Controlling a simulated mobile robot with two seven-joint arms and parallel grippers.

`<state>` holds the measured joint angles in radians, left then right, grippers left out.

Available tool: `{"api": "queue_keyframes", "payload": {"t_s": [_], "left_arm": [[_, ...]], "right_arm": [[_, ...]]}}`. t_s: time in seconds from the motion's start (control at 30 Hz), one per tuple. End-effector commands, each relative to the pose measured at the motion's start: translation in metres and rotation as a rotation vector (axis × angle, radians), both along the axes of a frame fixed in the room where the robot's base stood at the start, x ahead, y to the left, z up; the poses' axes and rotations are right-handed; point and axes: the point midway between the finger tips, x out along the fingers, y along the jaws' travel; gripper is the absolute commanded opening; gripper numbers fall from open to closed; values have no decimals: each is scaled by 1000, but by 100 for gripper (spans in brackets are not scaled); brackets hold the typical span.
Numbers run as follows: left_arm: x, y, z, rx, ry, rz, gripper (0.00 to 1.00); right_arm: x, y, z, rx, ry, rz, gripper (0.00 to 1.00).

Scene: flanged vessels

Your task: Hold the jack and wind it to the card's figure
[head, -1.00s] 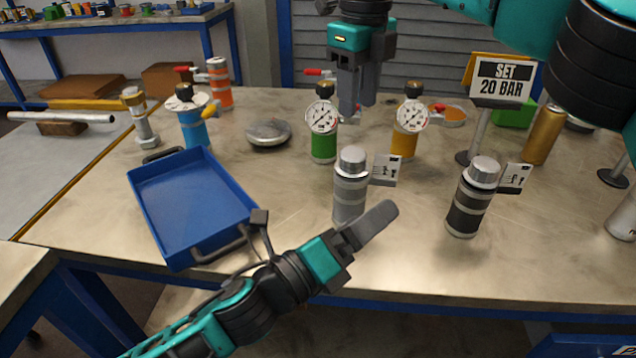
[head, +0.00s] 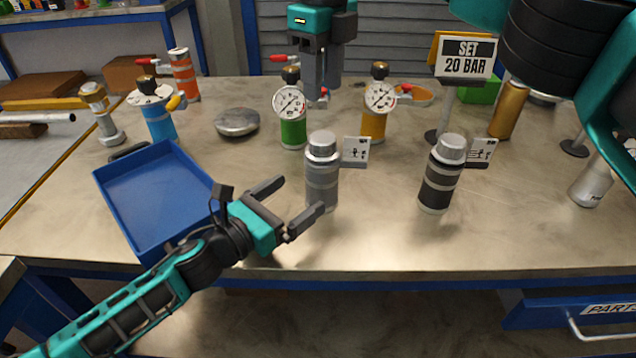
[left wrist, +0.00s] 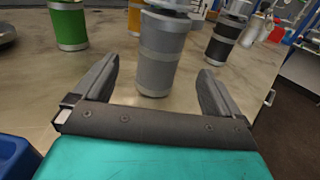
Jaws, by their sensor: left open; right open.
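A card reading SET 20 BAR (head: 466,57) stands on a post at the back right. A grey banded cylinder with a silver cap (head: 322,185) stands upright beside a small pictogram card (head: 356,151). A black banded cylinder (head: 439,185) stands to its right beside another pictogram card (head: 482,151). I cannot tell which thing is the jack. My left gripper (head: 297,203) is open, just left of the grey cylinder. In the left wrist view the grey cylinder (left wrist: 163,55) stands ahead between the fingers. My right gripper (head: 319,97) is open and empty, pointing down beside the green gauge vessel.
A green vessel (head: 293,134) and a yellow vessel (head: 373,127) carry dial gauges. A blue vessel (head: 160,122) stands at the left. A blue tray (head: 155,195) lies near my left arm. A round metal disc (head: 237,122) lies behind it.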

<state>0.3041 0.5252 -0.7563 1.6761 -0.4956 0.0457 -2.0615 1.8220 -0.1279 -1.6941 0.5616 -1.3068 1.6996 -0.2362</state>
Motion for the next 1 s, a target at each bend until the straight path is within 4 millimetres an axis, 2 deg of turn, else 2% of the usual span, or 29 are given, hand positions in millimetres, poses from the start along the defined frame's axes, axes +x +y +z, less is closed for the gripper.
{"api": "queue_keyframes", "payload": {"t_s": [0.07,0.1,0.3,0.5,0.93,1.0], "left_arm": [[0,0,-16,-5,6,2,98],[3,-3,-17,-5,0,2,98],[31,-28,-15,-3,-1,0,98],[48,-44,-15,-4,1,0,98],[55,-51,-15,-2,1,0,98],[55,-51,-15,-2,1,0,94]], "right_arm": [[0,0,0,0,0,0,43],[0,0,0,0,0,0,43],[0,0,0,0,0,0,43],[0,0,0,0,0,0,43],[0,0,0,0,0,0,43],[0,0,0,0,0,0,43]]}}
